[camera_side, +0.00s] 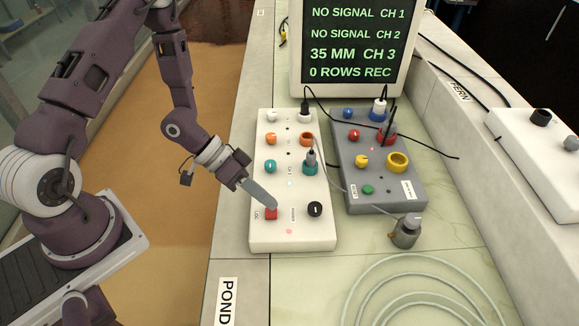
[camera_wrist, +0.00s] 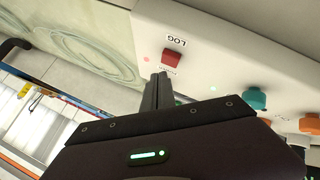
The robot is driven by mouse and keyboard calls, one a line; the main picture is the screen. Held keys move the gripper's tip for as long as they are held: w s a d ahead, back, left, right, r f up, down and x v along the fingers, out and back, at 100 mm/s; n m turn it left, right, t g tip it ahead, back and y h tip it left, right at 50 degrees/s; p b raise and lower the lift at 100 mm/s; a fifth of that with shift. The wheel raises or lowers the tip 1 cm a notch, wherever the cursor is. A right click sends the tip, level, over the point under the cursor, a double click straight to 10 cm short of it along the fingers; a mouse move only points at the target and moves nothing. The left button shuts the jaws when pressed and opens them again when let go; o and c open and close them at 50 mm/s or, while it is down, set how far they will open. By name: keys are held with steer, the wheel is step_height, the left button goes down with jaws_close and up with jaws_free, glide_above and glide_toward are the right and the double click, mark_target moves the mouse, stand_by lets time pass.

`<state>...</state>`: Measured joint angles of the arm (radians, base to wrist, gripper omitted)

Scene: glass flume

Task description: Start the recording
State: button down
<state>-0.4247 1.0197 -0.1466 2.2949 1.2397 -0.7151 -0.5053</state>
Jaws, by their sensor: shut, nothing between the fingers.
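The white box (camera_side: 262,238) stands on the pale bench. It has a red button (camera_side: 271,214) at its front left, beside a label reading LOG; the button also shows in the wrist view (camera_wrist: 172,57). My gripper (camera_side: 271,203) is shut and empty, its fingertips right at the red button. In the wrist view the fingertips (camera_wrist: 161,76) end just short of the button in the picture; I cannot tell whether they touch it. The screen (camera_side: 350,45) reads no signal on CH 1 and CH 2, 35 MM on CH 3, and 0 ROWS REC.
The white box also carries a black knob (camera_side: 315,209), coloured knobs and plugged sockets. A grey box (camera_side: 385,205) with knobs stands to its right. A grey sensor (camera_side: 406,232) and coiled tubing (camera_side: 420,262) lie at the front right. Cables cross between the boxes.

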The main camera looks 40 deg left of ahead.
mark_target(267, 211)
step_height(267, 211, up, 6)
stand_by(0.6)
stand_by(0.4)
steer(key=a+r+n+t+y, duration=0.2)
steer(key=a+r+t+y, duration=0.1)
steer(key=a+r+y, duration=1)
steer(key=s+d+r+h, duration=0.2)
steer(key=s+d+r, duration=0.2)
steer(key=s, duration=0.4)
steer(key=s+d+r+n+g+h, duration=0.1)
steer(key=s+d+r, duration=0.3)
steer(key=s, duration=0.4)
steer(key=shift+s+d+r+n+g+h, duration=0.2)
steer(key=shift+s+r+n+g+h, duration=0.15)
steer(key=shift+r+h, duration=0.45)
